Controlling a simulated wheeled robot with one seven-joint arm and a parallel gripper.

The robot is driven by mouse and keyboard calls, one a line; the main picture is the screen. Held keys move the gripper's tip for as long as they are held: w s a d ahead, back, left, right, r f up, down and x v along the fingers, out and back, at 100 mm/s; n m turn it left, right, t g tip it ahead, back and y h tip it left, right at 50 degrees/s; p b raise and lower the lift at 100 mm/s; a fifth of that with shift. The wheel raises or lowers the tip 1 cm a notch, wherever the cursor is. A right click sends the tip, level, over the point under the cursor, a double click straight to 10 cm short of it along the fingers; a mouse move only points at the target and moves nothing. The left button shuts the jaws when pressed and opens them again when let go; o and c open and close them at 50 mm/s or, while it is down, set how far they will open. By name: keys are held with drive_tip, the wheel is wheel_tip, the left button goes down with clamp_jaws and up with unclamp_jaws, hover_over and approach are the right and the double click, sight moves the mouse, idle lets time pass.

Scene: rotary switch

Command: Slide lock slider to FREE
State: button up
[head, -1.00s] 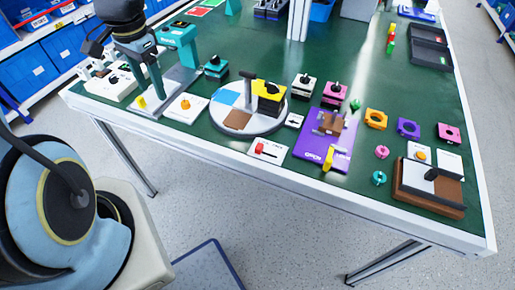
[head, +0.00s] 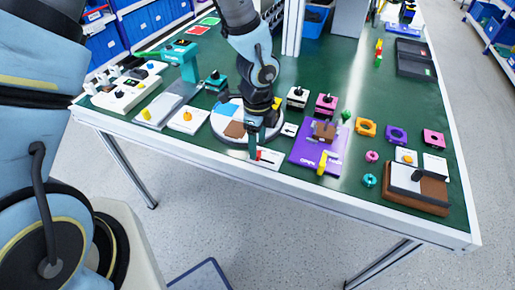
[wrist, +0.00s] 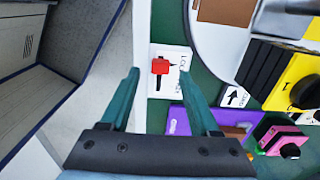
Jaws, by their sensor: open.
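The lock slider is a small red block (wrist: 161,66) on a white plate (wrist: 158,88) with a dark slot and small lettering I cannot read fully. In the head view the plate (head: 270,160) lies at the table's front edge, before the round turntable, with the red slider partly hidden by my gripper. My gripper (wrist: 158,77) is open and points down over the plate. In the wrist view its two teal fingers stand on either side of the red slider, apart from it in the picture. Their exact height above the plate is unclear.
The turntable (wrist: 210,42) with a yellow-and-black switch block (wrist: 295,85) is close by. A purple board (head: 307,158) stands right of the plate, with a yellow handle (head: 322,162). A white arrow card (wrist: 234,96) lies between them. The table's front edge is very near.

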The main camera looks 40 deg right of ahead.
sight(258, 154)
drive_tip(key=shift+f, duration=1.45)
clamp_jaws()
idle(0.4)
